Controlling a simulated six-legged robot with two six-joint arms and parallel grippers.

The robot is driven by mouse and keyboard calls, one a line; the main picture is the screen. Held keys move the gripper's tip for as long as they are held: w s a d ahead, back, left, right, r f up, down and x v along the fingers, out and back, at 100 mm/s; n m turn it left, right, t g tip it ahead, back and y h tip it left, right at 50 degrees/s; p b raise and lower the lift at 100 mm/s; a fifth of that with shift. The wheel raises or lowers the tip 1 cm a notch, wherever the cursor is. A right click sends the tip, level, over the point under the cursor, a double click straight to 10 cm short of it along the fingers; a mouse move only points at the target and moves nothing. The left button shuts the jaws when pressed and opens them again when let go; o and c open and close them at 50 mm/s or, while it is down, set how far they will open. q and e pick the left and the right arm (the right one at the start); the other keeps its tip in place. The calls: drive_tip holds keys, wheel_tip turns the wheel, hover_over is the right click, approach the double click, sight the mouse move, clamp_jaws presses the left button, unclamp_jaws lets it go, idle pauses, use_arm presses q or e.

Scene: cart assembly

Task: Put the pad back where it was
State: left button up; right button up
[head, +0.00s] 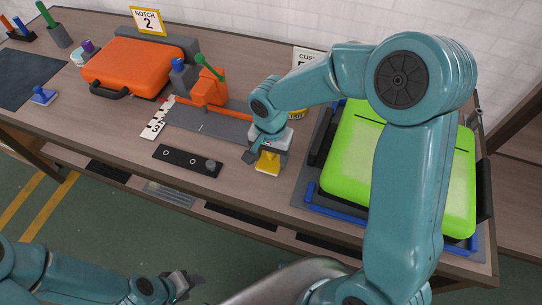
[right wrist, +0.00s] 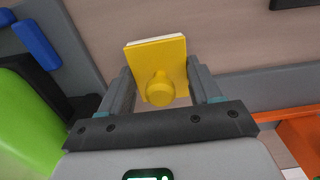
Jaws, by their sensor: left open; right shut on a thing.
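A yellow square pad with a round knob (head: 267,165) is in my right gripper, near the front edge of the table in the head view. In the right wrist view the pad (right wrist: 172,58) stands between the two fingers, its knob towards the camera and a pale layer along its far edge. My right gripper (right wrist: 160,78) is shut on it. Whether the pad touches the table I cannot tell. My left gripper (head: 181,284) is open and empty, low in front of the table. A similar blue pad with a knob (head: 43,96) rests on the table at the far left.
A black strip with a knob (head: 187,160) lies left of the pad. Behind are a grey plate (head: 213,124) with an orange fixture (head: 209,90) and an orange case (head: 131,68). A green case (head: 345,160) in a blue-cornered holder stands right. A dark mat (head: 25,78) lies far left.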

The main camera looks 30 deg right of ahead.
drive_tip(key=shift+f, duration=0.35)
drive_tip(key=shift+f, duration=0.15)
drive_tip(key=o, duration=0.9)
drive_tip(key=shift+o, duration=0.2)
drive_tip(key=shift+r, duration=0.35)
wheel_tip(320, 180, up, 12)
drive_tip(key=shift+f+p, duration=0.15)
drive_tip(key=shift+p, duration=0.25)
drive_tip(key=shift+s, duration=0.15)
